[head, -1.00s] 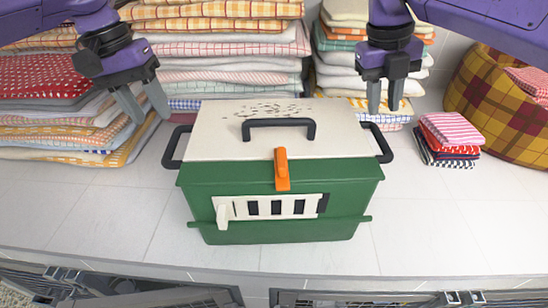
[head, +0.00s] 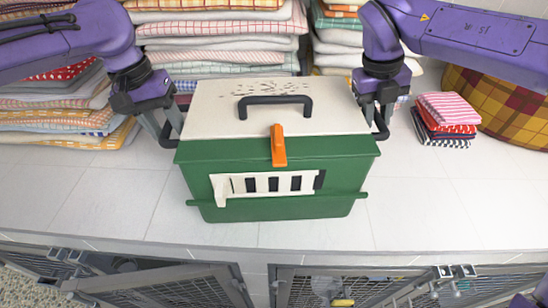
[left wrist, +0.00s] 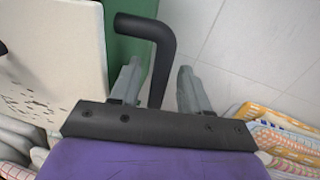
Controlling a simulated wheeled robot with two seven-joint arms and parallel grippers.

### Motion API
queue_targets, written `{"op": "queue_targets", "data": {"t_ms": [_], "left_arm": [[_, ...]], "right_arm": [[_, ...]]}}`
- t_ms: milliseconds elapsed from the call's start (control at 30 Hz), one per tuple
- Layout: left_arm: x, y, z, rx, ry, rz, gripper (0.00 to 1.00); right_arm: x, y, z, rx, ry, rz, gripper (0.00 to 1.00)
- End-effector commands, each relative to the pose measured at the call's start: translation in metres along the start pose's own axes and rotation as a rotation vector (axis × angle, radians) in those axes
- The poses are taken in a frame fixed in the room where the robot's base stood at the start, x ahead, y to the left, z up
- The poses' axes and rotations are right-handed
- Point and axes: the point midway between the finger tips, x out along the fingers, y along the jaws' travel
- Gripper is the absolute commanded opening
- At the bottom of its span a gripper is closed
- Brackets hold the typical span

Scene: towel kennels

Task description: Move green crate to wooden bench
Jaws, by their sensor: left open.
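The green crate (head: 272,208) stands upright on a white tiled counter. It has a cream lid with a black top handle (head: 274,101), an orange latch (head: 278,146) and a barred front. My left gripper (head: 171,128) is at the crate's left side handle. In the left wrist view, its open fingers (left wrist: 160,88) are on either side of the black handle (left wrist: 157,50), not clamped on it. My right gripper (head: 378,118) is at the right side handle (head: 381,132), its fingers apart and partly hidden by the crate. No wooden bench shows.
Folded towel stacks (head: 220,45) stand close behind the crate. A small pile of folded cloths (head: 446,118) and a plaid basket (head: 505,105) are at the right. The counter's front (head: 270,234) is clear, with mesh kennel doors (head: 340,288) below.

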Motion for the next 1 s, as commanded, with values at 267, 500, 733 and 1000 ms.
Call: {"op": "queue_targets", "data": {"t_ms": [267,500,733,1000], "left_arm": [[0.0112,0.0008,0.0,0.002,0.002,0.001,0.46],[0.0109,0.0003,0.0003,0.001,0.002,0.0,0.2],[0.0104,0.0004,0.0002,0.001,0.002,0.0,0.0],[0.01,0.0005,0.0001,0.001,0.002,0.0,0.0]], "right_arm": [[0.0115,-0.0004,-0.0006,0.001,-0.001,0.001,0.29],[0.0112,-0.0001,-0.0004,0.0,-0.001,0.0,0.03],[0.0106,-0.0004,-0.0004,0.001,-0.002,0.0,0.0],[0.0101,-0.0007,-0.0003,0.001,-0.003,0.0,0.0]]}}
